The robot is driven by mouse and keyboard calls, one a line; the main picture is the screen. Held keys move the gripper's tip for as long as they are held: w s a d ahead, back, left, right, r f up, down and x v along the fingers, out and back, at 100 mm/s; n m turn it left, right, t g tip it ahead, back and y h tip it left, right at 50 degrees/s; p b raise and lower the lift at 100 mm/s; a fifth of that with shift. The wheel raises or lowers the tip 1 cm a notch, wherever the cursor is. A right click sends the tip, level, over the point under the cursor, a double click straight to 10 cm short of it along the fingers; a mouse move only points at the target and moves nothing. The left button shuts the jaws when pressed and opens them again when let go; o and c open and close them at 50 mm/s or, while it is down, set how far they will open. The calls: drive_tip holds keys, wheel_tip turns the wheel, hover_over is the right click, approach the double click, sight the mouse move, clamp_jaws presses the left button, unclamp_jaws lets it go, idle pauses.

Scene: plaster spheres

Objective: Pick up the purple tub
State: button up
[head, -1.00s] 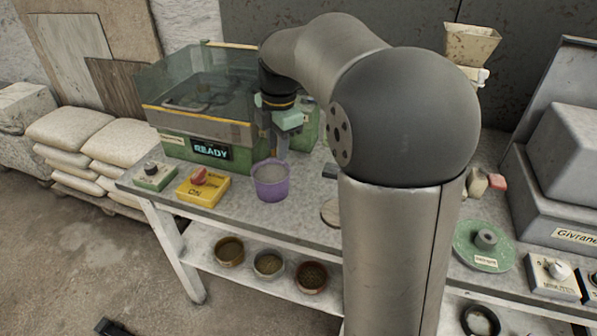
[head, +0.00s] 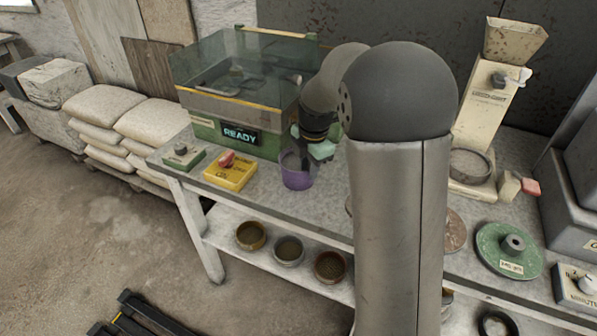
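The purple tub (head: 298,182) stands upright on the grey workbench (head: 350,190), in front of the machine with the READY display.
A yellow switch box (head: 229,172) and a green switch box (head: 183,156) stand left of the tub. The READY machine (head: 241,105) is close behind. Several bowls (head: 289,250) sit on the lower shelf. A green disc (head: 507,250) lies to the right.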

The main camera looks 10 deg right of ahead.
sight(308, 181)
drive_tip(key=f, duration=0.4)
drive_tip(key=shift+w+d+f, duration=0.1)
drive_tip(key=shift+w+f, duration=0.15)
drive_tip(key=shift+w, duration=0.15)
drive_tip(key=shift+c, duration=0.3)
clamp_jaws()
drive_tip(key=shift+r, duration=0.1)
idle(0.6)
